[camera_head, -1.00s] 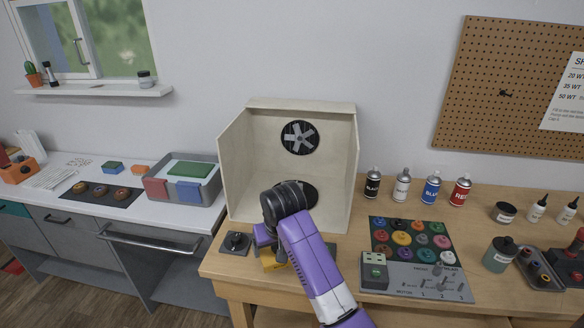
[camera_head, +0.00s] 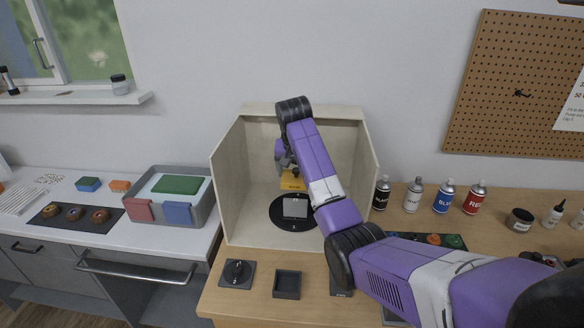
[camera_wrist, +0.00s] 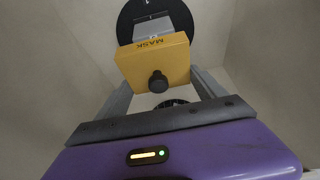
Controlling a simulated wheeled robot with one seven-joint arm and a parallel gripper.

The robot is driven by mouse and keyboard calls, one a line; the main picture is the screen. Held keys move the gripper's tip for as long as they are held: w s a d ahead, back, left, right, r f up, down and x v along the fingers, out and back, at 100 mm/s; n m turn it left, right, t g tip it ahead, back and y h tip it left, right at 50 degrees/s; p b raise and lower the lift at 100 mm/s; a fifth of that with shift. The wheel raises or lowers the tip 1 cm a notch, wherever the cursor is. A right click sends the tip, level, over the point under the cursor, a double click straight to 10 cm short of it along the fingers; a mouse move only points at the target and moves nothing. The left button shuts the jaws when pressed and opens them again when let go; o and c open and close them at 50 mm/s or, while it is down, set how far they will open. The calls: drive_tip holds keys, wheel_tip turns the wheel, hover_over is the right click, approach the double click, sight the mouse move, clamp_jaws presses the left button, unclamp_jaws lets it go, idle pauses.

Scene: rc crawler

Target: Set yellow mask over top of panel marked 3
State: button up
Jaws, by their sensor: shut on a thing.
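The yellow mask (camera_head: 292,182) is in my gripper (camera_head: 290,168), inside the open-fronted booth. In the wrist view the mask (camera_wrist: 150,59) shows the word MASK on its face, and its dark round knob lies between the two fingers of my gripper (camera_wrist: 160,84). A grey panel (camera_head: 295,208) stands on the black turntable (camera_head: 280,222), just below the mask in the head view. The panel (camera_wrist: 154,27) is partly hidden behind the mask in the wrist view. I cannot read a 3 on it. Whether mask and panel touch is unclear.
The cream booth (camera_head: 230,195) has side walls close around my gripper. An empty dark square tray (camera_head: 287,285) and a black knob control (camera_head: 237,272) sit on the wooden bench in front. Spray cans (camera_head: 443,197) stand to the right. My arm covers much of the bench's right side.

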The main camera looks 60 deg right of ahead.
sight(296, 187)
drive_tip(key=shift+a, duration=0.1)
drive_tip(key=shift+f+b, duration=0.65)
drive_tip(key=shift+f, duration=1.6)
drive_tip(key=shift+f, duration=0.2)
drive_tip(key=shift+p, duration=0.6)
drive_tip(key=shift+f, duration=0.2)
drive_tip(key=shift+f, duration=0.35)
drive_tip(key=shift+f+b, duration=0.65)
drive_tip(key=shift+f, duration=0.7)
